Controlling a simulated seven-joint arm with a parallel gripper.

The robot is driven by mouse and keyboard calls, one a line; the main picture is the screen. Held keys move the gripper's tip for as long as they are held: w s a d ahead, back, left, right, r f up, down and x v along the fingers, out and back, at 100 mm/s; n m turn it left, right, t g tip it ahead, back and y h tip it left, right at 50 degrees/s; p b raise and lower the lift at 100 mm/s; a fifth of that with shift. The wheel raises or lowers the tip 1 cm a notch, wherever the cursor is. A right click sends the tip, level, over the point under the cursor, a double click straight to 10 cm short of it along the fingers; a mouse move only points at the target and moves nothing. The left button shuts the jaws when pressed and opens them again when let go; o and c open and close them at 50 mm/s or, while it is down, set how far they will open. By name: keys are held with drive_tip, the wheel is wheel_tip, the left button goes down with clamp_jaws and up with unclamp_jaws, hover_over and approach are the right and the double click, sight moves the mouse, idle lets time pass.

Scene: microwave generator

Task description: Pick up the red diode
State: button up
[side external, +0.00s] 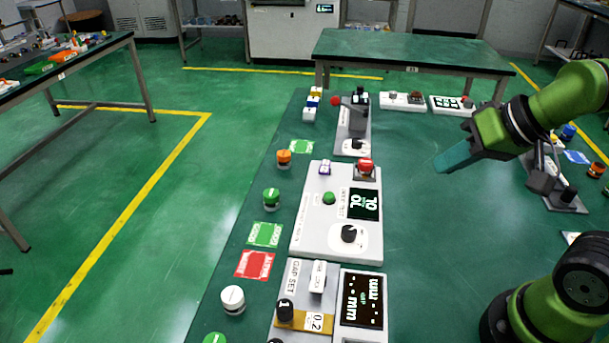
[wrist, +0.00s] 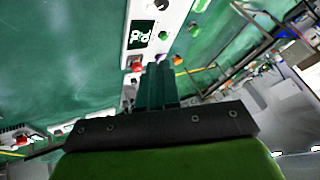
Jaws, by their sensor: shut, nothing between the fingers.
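My gripper (side external: 438,166) is shut and empty, held in the air above the green table to the right of the white control panel. Its teal fingers also show in the wrist view (wrist: 155,70). I cannot tell for sure which thing is the red diode. A small red round piece (side external: 335,101) sits near the back left of the table, beside a grey device. A red knob (side external: 365,166) sits at the back right corner of the white panel (side external: 310,235). A red part on the panel shows beside my fingertips in the wrist view (wrist: 137,66), apart from them in depth.
An orange button (side external: 284,157), a green button (side external: 271,197) and a white button (side external: 233,299) stand along the left edge. A grey device (side external: 355,128) with a black top stands behind the panel. Bare table (side external: 430,220) lies right of the panel.

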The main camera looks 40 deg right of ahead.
drive_tip(key=o, duration=1.2)
drive_tip(key=shift+o, duration=0.2)
drive_tip(key=g+h, duration=0.2)
drive_tip(key=g, duration=0.5)
hover_over(366, 161)
wheel_tip(366, 161, down, 3)
drive_tip(key=f, duration=1)
drive_tip(key=shift+s+a+f, duration=0.1)
drive_tip(key=shift+s+f, duration=0.15)
drive_tip(key=shift+f, duration=0.05)
drive_tip(key=shift+w+f, duration=0.15)
drive_tip(key=shift+f, duration=1.45)
drive_tip(key=shift+w+f, duration=0.1)
drive_tip(key=shift+f, duration=1.45)
